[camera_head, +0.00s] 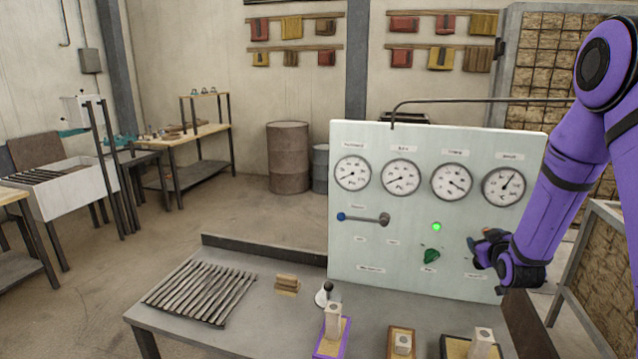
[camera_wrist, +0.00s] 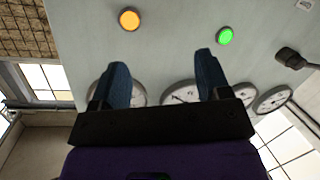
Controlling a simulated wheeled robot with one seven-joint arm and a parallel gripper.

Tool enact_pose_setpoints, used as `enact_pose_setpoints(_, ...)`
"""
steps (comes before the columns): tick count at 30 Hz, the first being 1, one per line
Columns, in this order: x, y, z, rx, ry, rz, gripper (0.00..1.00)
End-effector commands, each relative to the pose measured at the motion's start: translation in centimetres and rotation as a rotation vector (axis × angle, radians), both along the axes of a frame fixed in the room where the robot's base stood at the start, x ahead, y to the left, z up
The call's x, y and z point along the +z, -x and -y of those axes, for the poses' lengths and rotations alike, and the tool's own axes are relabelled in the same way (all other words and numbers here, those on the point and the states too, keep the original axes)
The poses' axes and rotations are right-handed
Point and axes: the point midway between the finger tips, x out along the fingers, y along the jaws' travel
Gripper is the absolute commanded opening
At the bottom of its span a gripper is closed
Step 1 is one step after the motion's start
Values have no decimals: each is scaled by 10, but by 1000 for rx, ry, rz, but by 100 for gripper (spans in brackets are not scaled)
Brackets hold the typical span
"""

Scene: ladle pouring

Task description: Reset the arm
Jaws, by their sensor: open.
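My purple arm comes in from the right in the head view. My gripper (camera_head: 474,246) is in front of the lower right of the pale control panel (camera_head: 390,250). In the wrist view my gripper (camera_wrist: 162,75) shows two blue-grey fingers spread apart with nothing between them. The panel surface (camera_wrist: 170,50) lies beyond the fingertips. A lit green lamp (camera_head: 436,227) shows on the panel, and also in the wrist view (camera_wrist: 225,36). An orange lamp (camera_wrist: 129,18) is lit in the wrist view; my gripper appears to hide it in the head view.
The panel carries several gauges (camera_head: 352,173), a lever (camera_head: 364,218) and a green knob (camera_head: 430,256). The grey table (camera_head: 265,320) below holds a rack of bars (camera_head: 201,292) and small moulds (camera_head: 331,335). Barrels (camera_head: 288,157) stand behind on the open floor.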

Motion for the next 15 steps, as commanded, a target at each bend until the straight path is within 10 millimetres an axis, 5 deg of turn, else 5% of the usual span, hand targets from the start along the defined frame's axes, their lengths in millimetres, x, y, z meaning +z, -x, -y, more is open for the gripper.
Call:
enact_pose_setpoints(8,76,25,-28,-5,-71,-141,70)
enact_pose_setpoints(15,127,68,-52,-18,-136,-272,70)
